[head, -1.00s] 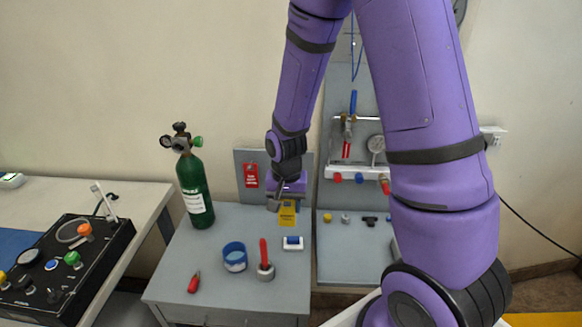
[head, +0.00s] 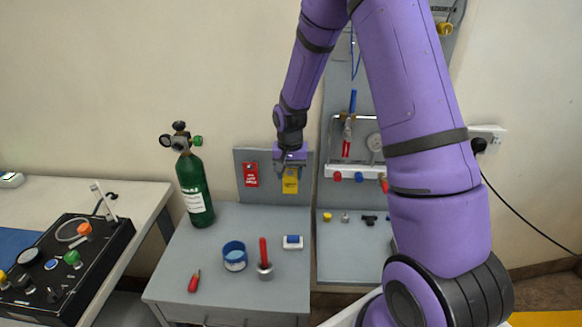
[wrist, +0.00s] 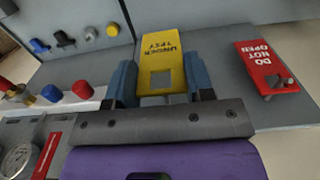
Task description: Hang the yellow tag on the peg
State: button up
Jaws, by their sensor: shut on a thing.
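The yellow tag (head: 290,184) is in my gripper (head: 290,168), upright in front of the grey back panel (head: 240,200). In the wrist view the tag (wrist: 162,48) lies between the two blue fingers of my gripper (wrist: 160,82), with a square hole near the gripped end. A red tag (head: 251,174) hangs on the same panel to the left; it also shows in the wrist view (wrist: 267,68). I cannot tell whether the tag touches the panel.
A green cylinder (head: 195,188) stands at the left of the grey table (head: 205,270). A blue cup (head: 234,256), a red-handled tool (head: 264,260), a small white-and-blue block (head: 292,242) and a red marker-like item (head: 194,282) are on it. A valve board (head: 345,173) is to the right.

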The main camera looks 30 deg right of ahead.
jog(key=w+d, duration=0.1)
jog(key=w, duration=0.1)
jog(key=w+d, duration=0.1)
jog(key=w, duration=0.1)
jog(key=shift+d+f, duration=0.35)
jog(key=shift+f, duration=0.2)
jog(key=shift+s+f, duration=0.1)
jog(key=shift+f, duration=0.05)
jog(key=o, duration=0.9)
